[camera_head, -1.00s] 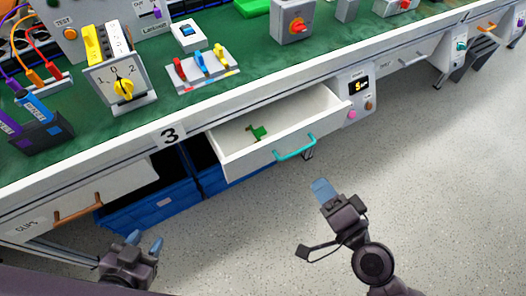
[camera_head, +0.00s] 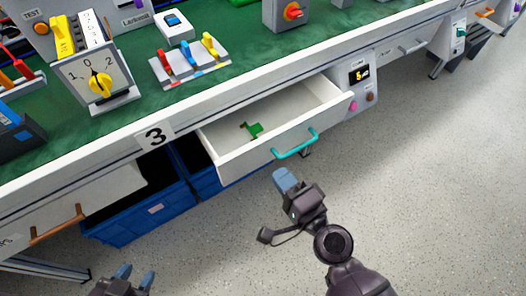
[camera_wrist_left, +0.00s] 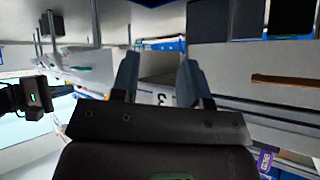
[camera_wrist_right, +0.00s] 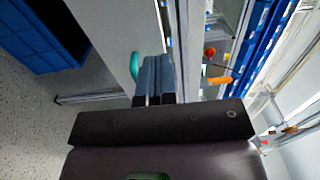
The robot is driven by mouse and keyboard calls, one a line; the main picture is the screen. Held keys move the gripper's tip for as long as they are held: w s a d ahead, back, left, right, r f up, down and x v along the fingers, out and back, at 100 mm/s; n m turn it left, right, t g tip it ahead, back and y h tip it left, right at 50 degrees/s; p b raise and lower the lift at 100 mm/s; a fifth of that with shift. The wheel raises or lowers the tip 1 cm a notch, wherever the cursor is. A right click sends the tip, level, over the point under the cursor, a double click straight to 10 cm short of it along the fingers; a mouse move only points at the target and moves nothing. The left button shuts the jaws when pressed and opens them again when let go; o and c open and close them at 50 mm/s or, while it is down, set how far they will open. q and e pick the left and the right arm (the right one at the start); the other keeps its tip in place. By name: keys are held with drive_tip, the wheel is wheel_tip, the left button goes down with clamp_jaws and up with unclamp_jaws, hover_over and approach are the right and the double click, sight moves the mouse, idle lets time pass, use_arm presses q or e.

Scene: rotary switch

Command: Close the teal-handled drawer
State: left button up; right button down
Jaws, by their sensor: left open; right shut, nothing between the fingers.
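The white drawer (camera_head: 245,158) with the teal handle (camera_head: 295,145) is pulled out of the bench, and a small green object (camera_head: 252,130) lies inside it.
The green bench top (camera_head: 130,115) carries a rotary switch (camera_head: 98,84), a row of coloured levers (camera_head: 190,62) and other devices. A drawer with an orange handle (camera_head: 57,226) is at the left. Blue bins (camera_head: 140,205) stand under the bench. The floor (camera_head: 420,200) at right is clear.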

sight(257, 146)
use_arm(q)
drive_tip(key=shift+s+a, duration=0.1)
use_arm(e)
drive_tip(key=x, duration=0.7)
drive_tip(key=shift+w+a+f, duration=0.1)
drive_tip(key=shift+w+a, duration=0.1)
drive_tip(key=shift+w+a, duration=0.2)
drive_tip(key=shift+w, duration=0.05)
drive_tip(key=x, duration=0.7)
drive_tip(key=shift+w+a, duration=0.1)
use_arm(q)
drive_tip(key=shift+w+a+r, duration=0.15)
drive_tip(key=shift+w, duration=0.3)
drive_tip(key=shift+w+a+r, duration=0.1)
drive_tip(key=shift+w+a, duration=0.05)
drive_tip(key=shift+w, duration=0.3)
use_arm(e)
drive_tip(key=x, duration=0.3)
drive_tip(key=shift+w+r, duration=0.1)
drive_tip(key=shift+r, duration=0.15)
use_arm(q)
drive_tip(key=shift+s+f, duration=0.1)
drive_tip(key=shift+s, duration=0.05)
